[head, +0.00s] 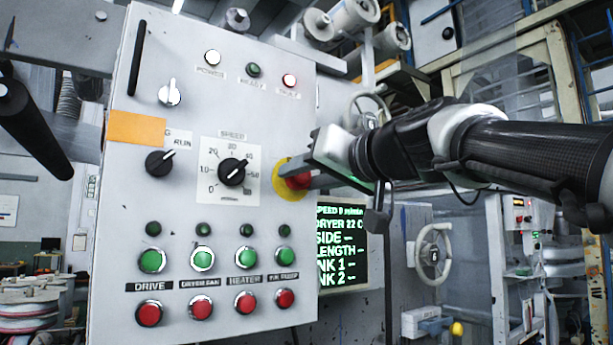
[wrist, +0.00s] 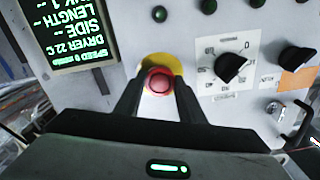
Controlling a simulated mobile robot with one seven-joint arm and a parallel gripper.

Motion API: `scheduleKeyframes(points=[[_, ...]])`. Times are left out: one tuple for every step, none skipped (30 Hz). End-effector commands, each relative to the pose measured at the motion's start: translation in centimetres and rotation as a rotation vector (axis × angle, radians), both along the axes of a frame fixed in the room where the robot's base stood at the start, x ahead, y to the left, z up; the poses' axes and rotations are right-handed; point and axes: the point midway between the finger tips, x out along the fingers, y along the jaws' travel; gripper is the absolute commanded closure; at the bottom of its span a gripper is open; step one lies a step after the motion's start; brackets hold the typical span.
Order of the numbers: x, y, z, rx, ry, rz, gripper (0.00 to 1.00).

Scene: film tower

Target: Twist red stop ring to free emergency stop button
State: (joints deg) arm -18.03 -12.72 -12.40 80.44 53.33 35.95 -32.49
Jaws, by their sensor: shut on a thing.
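The red emergency stop button (head: 297,180) sits on a round yellow backing (head: 281,187) at the right side of the grey control panel. It also shows in the wrist view as a red knob (wrist: 158,82) in front of the yellow disc (wrist: 176,64). My gripper (head: 308,178) reaches in from the right, and its fingers are at the button. In the wrist view my gripper (wrist: 159,88) has one dark finger on each side of the red knob, shut on it. The fingers hide part of the button in the head view.
The panel (head: 110,220) carries a speed dial (head: 232,172), a black selector knob (head: 160,162), and rows of green and red push buttons left of my gripper. A text display (head: 342,245) is below it. A handwheel (head: 433,253) stands at the lower right.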

Motion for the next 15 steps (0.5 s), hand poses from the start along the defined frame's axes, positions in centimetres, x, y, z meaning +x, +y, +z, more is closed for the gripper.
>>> scheduleKeyframes(points=[[0.02, -0.06, -0.01, 0.022, 0.015, -0.001, 0.87], [0.02, -0.07, -0.01, 0.039, 0.027, -0.002, 0.87], [0.02, -0.07, -0.01, 0.063, 0.044, -0.002, 0.87], [0.02, -0.07, -0.01, 0.083, 0.057, -0.002, 0.87], [0.03, -0.06, -0.01, 0.103, 0.071, -0.002, 0.87], [0.02, -0.05, -0.01, 0.13, 0.09, -0.002, 0.87], [0.02, -0.04, 0.01, 0.153, 0.105, -0.001, 0.87], [0.01, -0.03, 0.01, 0.174, 0.119, -0.001, 0.87], [0.01, -0.03, 0.02, 0.204, 0.139, -0.001, 0.87], [0.01, -0.03, 0.03, 0.226, 0.154, -0.001, 0.87], [0.01, -0.03, 0.04, 0.248, 0.169, -0.001, 0.87], [0.0, -0.04, 0.05, 0.278, 0.188, -0.001, 0.87], [0.01, -0.04, 0.06, 0.3, 0.203, -0.001, 0.87], [0.0, -0.04, 0.07, 0.321, 0.217, -0.001, 0.87], [0.0, -0.05, 0.08, 0.349, 0.237, -0.001, 0.87]])
